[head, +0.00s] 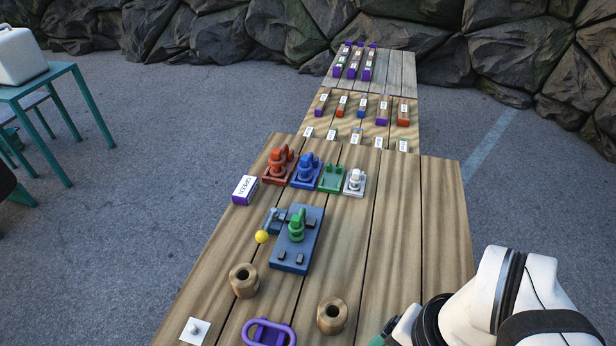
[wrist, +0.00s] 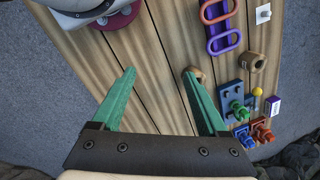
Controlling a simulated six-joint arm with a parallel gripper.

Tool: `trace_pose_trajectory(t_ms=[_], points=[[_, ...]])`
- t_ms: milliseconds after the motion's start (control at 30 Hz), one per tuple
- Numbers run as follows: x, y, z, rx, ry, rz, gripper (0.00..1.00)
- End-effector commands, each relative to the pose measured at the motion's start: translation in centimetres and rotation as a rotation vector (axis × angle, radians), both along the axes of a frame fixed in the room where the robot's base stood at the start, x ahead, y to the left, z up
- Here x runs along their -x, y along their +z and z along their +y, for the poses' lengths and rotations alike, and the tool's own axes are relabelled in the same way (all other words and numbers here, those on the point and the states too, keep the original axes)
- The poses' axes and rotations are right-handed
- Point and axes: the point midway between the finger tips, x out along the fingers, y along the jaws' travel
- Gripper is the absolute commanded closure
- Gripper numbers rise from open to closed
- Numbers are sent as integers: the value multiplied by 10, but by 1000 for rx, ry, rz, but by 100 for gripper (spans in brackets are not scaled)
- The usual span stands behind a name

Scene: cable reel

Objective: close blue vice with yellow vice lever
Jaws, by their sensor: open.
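The blue vice (head: 291,259) lies on the wooden table, left of centre in the head view. A green piece (head: 297,226) stands upright between its jaws; whether they touch it is unclear. The yellow ball of the vice lever (head: 262,236) is at the vice's left side. In the wrist view the vice (wrist: 231,90) and yellow ball (wrist: 257,92) are at the right, beyond the right finger. My gripper (wrist: 160,74) is open and empty, above the table and well away from the vice. In the head view only a bit of green finger shows at the bottom edge.
Red (head: 277,166), blue (head: 306,171), green (head: 332,178) and white (head: 355,181) pieces stand behind the vice, beside a "GREEN" label block (head: 244,190). Two wooden rings (head: 244,281) and a purple loop (head: 269,333) lie in front. The table's right side is clear.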

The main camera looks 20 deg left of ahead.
Motion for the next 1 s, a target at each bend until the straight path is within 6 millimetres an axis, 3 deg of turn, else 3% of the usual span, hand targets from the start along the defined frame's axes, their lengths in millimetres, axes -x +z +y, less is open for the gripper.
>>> trace_pose_trajectory(t_ms=[67,100,167,233,333,400,500,667,1000], points=[[-56,20,19,2,46,-8,29],[-91,28,37,1,75,-17,29],[-145,32,73,0,116,-32,29],[-197,27,123,-4,161,-51,29],[-244,5,192,-13,212,-73,29],[-261,-12,229,-20,236,-84,29],[-271,-27,260,-27,256,-95,29],[-274,-46,271,-28,259,-96,29],[-278,-142,288,-28,260,-96,29]])
